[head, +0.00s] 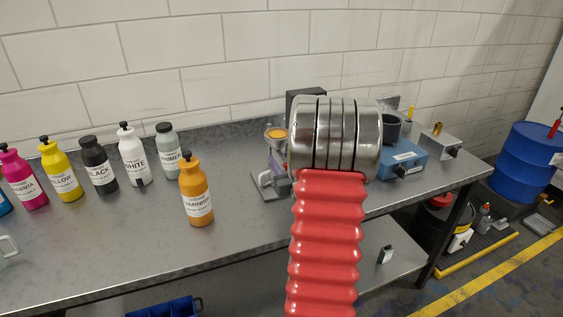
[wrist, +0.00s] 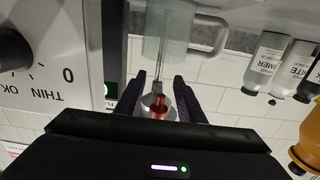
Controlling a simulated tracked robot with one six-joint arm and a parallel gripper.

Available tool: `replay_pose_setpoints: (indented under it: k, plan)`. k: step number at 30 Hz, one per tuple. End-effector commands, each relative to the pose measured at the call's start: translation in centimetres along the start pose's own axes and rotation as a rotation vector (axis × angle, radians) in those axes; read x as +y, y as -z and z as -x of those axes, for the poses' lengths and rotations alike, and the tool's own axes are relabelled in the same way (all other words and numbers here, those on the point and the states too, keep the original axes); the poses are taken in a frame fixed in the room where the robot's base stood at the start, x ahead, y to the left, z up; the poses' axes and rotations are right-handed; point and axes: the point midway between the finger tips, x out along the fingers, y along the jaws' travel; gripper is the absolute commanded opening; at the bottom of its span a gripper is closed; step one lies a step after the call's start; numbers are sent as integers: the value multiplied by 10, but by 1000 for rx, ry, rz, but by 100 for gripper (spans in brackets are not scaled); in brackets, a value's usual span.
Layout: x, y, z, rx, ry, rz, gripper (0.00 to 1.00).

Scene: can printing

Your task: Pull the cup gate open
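In the wrist view, my gripper (wrist: 159,80) has its two dark ribbed fingers apart, one on each side of a small red part (wrist: 158,108) on a metal piece. This may be the cup gate; I see gaps between it and both fingers. A thin metal rod or stream runs from it toward a clear mug (wrist: 168,35). In the head view, a small cup with orange contents (head: 276,133) stands on a stand (head: 272,182) on the bench. My arm hides part of that stand and the whole gripper there.
Several paint bottles stand left on the metal bench (head: 120,245), with the orange varnish bottle (head: 196,195) nearest the stand. A blue box (head: 404,160) sits to the right. In the wrist view, a dial panel (wrist: 45,75) is close on the left.

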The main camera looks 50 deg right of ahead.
Motion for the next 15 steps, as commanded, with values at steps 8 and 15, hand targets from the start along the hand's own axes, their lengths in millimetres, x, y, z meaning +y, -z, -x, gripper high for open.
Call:
replay_pose_setpoints:
  k: [8,15]
  plan:
    - [0,0,0,0,0,0,33]
    - [0,0,0,0,0,0,16]
